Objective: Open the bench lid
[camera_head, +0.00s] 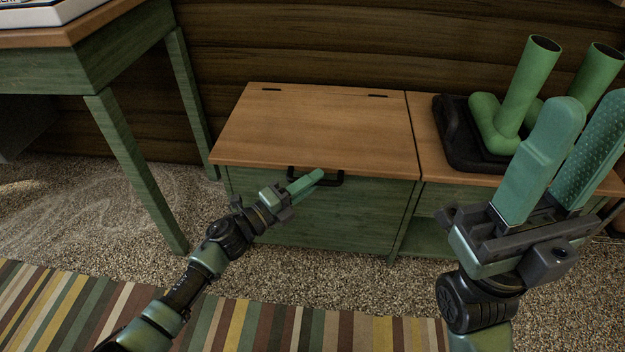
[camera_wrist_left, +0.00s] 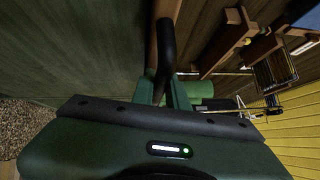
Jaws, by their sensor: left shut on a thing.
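The bench lid (camera_head: 320,130) is a flat brown wooden panel with two dark hinge slots along its back edge. It lies closed on the green bench (camera_head: 340,215). A black bar handle (camera_head: 334,182) sits at the lid's front edge and also shows in the left wrist view (camera_wrist_left: 166,45). My left gripper (camera_head: 316,177) reaches in from the left and is shut on the handle; its fingers partly hide the bar. In the left wrist view the bar runs down to between the fingers (camera_wrist_left: 172,95). My right gripper (camera_head: 575,140) is open and empty, raised at the right in front of the bench.
Green boots (camera_head: 528,85) stand on a black tray (camera_head: 455,135) on the fixed right section of the bench top. A green table (camera_head: 80,70) with a brown top stands at the left. A wooden wall is behind. Carpet and a striped rug (camera_head: 290,325) lie in front.

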